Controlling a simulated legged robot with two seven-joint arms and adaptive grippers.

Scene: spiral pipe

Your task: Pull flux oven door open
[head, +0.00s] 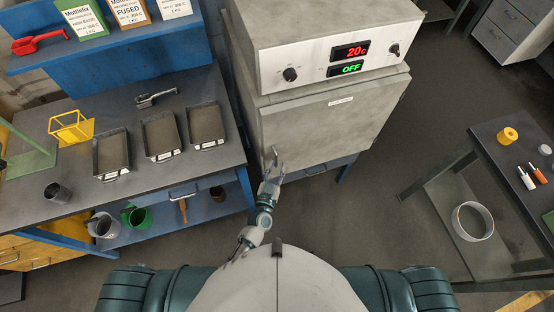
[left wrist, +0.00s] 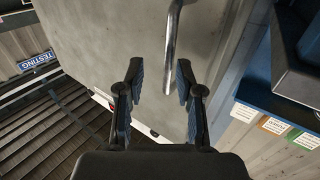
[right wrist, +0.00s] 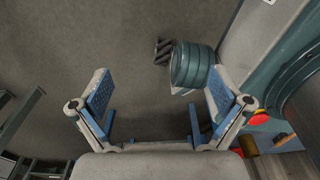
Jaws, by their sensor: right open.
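The flux oven (head: 320,50) is a large pale box with a knob panel reading 20c and OFF. Its door (head: 330,115) looks shut, with a small white label near its top. My left gripper (head: 274,160) is at the door's lower left. In the left wrist view the door (left wrist: 110,40) fills the middle, and a curved metal bar handle (left wrist: 171,50) shows just beyond and between the fingertips, nearer the right finger. The left gripper (left wrist: 159,75) is open, its fingers apart. My right gripper (right wrist: 158,90) is open and empty, over bare floor; it is not visible in the head view.
A workbench (head: 70,200) with several metal trays and a yellow holder (head: 70,128) stands left of the oven. Floor right of the oven is clear.

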